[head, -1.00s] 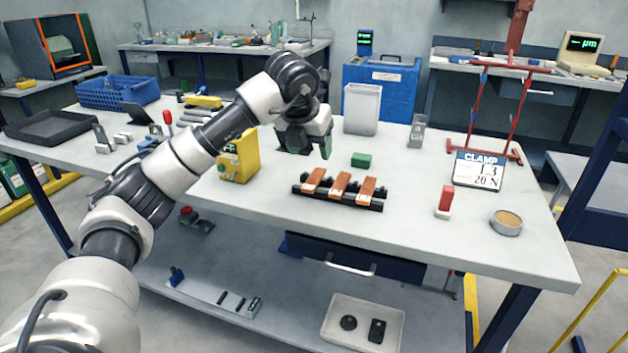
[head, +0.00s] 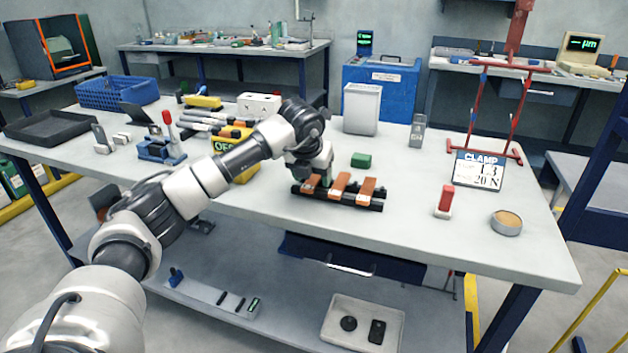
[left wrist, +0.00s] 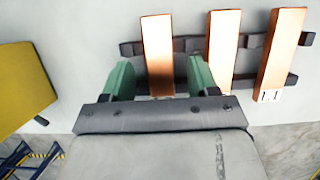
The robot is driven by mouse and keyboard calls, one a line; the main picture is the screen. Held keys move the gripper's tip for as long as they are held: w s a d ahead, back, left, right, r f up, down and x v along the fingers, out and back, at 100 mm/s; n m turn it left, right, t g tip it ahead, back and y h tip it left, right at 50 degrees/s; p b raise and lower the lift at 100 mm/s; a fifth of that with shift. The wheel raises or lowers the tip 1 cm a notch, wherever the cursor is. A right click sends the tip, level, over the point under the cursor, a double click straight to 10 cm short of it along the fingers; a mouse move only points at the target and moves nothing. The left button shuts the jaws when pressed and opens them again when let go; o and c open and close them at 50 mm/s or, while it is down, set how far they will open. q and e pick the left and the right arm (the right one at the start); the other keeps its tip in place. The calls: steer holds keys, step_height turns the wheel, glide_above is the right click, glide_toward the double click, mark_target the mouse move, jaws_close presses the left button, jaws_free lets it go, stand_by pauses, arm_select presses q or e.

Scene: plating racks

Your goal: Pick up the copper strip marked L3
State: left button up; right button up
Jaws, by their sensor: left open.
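Three copper strips lie side by side across a black rack (head: 376,206) on the bench: a left one (left wrist: 157,40), a middle one (left wrist: 223,50) and a right one (left wrist: 281,50). In the head view, the hand covers part of that strip. My right gripper is not in view.
A yellow block (left wrist: 22,75) stands left of the rack. A red stamp-like piece (head: 445,202), a round tin (head: 507,222) and a clamp sign (head: 478,171) are to the right. The bench front is clear.

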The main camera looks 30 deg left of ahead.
arm_select(q)
steer(key=shift+c, duration=0.2)
steer(key=shift+r, duration=0.1)
jaws_close()
steer(key=shift+r, duration=0.1)
